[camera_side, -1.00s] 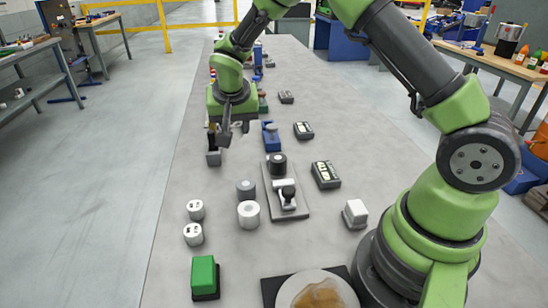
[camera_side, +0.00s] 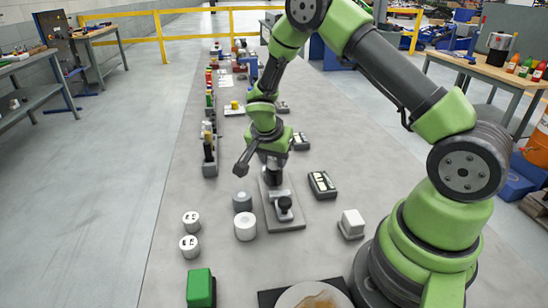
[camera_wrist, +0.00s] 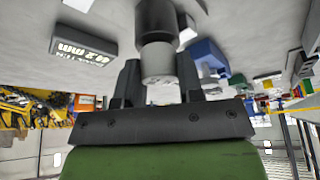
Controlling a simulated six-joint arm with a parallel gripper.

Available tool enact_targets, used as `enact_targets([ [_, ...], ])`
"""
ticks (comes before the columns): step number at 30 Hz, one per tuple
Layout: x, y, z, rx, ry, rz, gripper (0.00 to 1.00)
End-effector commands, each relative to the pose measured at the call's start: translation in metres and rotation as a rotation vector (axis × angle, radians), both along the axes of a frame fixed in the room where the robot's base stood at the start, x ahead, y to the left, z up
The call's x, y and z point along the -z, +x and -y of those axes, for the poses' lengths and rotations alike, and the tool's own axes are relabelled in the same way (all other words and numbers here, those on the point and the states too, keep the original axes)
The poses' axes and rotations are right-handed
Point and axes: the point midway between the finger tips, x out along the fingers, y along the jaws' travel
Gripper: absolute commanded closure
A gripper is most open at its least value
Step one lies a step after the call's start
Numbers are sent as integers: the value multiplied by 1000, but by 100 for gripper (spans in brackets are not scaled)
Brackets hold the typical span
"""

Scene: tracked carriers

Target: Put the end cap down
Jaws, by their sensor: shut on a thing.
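The end cap (camera_wrist: 158,65) looks like a short, pale grey cylinder in the wrist view. It sits between the two dark fingers of my gripper (camera_wrist: 160,78), which is shut on it. A dark round part (camera_wrist: 155,18) lies directly beyond the cap in line with it; I cannot tell whether they touch. In the side view my gripper (camera_side: 272,165) points down over the far end of a grey fixture plate (camera_side: 288,222). The cap is hidden there. A black knob on a pale clamp (camera_side: 284,203) stands on the plate's near end.
A labelled dark box (camera_side: 322,184) and a white block (camera_side: 352,222) are to the right. A green block (camera_side: 200,288) is in front. Bare table lies between them.

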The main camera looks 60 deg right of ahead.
Motion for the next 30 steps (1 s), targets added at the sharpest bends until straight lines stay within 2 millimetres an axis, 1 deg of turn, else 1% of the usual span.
enact_targets([
  [2,4,0,0,-1,0,0,88],
  [8,3,0,0,0,0,1,88],
  [12,6,0,0,-1,0,0,88],
  [13,6,0,0,0,-1,1,58],
  [14,6,0,0,0,-1,1,52],
  [15,6,0,0,0,-1,1,42],
  [16,6,0,0,0,-1,1,40],
  [25,3,1,0,-1,-1,2,40],
  [28,-7,1,-4,-2,-1,5,40],
  [30,-18,0,-8,-2,-2,7,40],
])
